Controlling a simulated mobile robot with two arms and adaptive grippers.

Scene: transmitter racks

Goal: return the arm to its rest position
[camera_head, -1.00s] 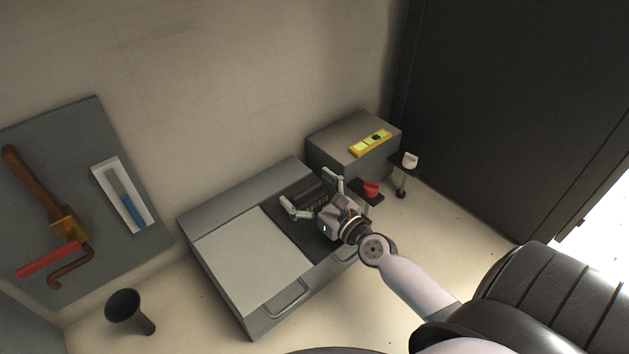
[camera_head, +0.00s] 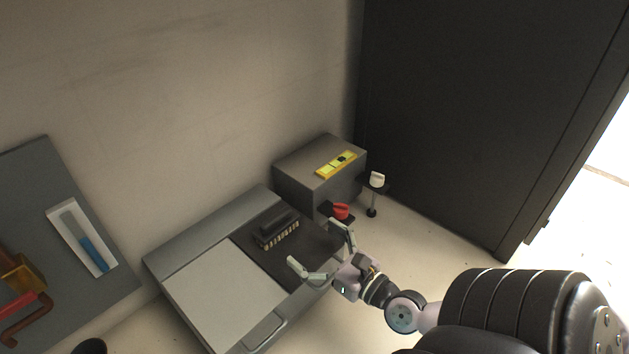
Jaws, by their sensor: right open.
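My right gripper (camera_head: 322,252) is open and empty, with its two pale fingers spread over the near right edge of the dark pad (camera_head: 312,242). My right arm (camera_head: 404,312) comes in from the lower right. A black block with a row of pale pins (camera_head: 276,228) lies on the dark pad, a little beyond the fingers and apart from them. My left gripper is not in view.
The grey case (camera_head: 165,262) bears the pad and a pale panel (camera_head: 225,295). Behind stands a grey box (camera_head: 293,172) with a yellow level (camera_head: 337,165). A red item (camera_head: 341,211) and a white item (camera_head: 377,179) sit on small stands. A dark cabinet (camera_head: 460,110) rises at right.

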